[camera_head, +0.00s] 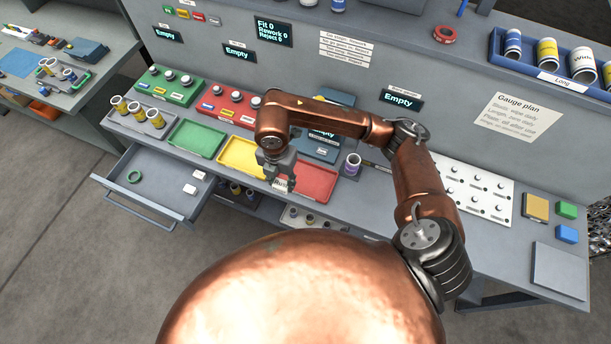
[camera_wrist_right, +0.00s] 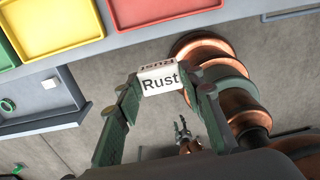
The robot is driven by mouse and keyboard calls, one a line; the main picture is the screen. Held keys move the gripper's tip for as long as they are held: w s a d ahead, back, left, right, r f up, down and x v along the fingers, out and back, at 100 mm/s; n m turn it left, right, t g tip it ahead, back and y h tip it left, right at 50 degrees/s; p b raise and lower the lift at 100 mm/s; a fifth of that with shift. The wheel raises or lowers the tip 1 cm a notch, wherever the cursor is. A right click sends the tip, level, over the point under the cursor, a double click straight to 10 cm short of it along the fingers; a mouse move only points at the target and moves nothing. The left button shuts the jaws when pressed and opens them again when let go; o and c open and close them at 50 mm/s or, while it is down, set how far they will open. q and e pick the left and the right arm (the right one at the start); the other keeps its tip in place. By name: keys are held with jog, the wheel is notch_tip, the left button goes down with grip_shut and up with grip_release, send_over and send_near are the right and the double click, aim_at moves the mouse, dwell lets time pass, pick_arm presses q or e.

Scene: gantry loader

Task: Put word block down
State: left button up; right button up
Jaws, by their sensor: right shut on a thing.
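My right gripper (camera_head: 281,186) is shut on a small white word block. In the right wrist view the word block (camera_wrist_right: 160,82) shows black letters reading "Rust" on two faces. It sits between the green-grey fingertips of the right gripper (camera_wrist_right: 160,84). In the head view the gripper is over the bench's front edge, by the yellow tray (camera_head: 243,156) and red tray (camera_head: 305,178). Whether the block touches anything below is unclear. My left arm is outside the head view. A small gripper-like shape (camera_wrist_right: 183,132) shows far below in the right wrist view, too small to judge.
A green tray (camera_head: 198,138) lies left of the yellow one. A white-and-purple can (camera_head: 352,165) stands right of the red tray.

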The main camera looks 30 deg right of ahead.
jog(key=d+f, duration=0.2)
jog(key=d, duration=0.2)
jog(key=w+d+f+p, duration=0.1)
jog(key=d+f, duration=0.2)
jog(key=d, duration=0.1)
jog(key=d+f+p, duration=0.1)
jog(key=d+f, duration=0.2)
jog(key=d, duration=0.2)
jog(key=shift+w+f, duration=0.25)
jog(key=shift+d+f, duration=0.25)
jog(key=shift+f, duration=0.1)
jog(key=f, duration=0.1)
jog(key=f+p, duration=0.1)
jog(key=f, duration=0.1)
jog(key=shift+d, duration=0.25)
jog(key=shift+f, duration=0.35)
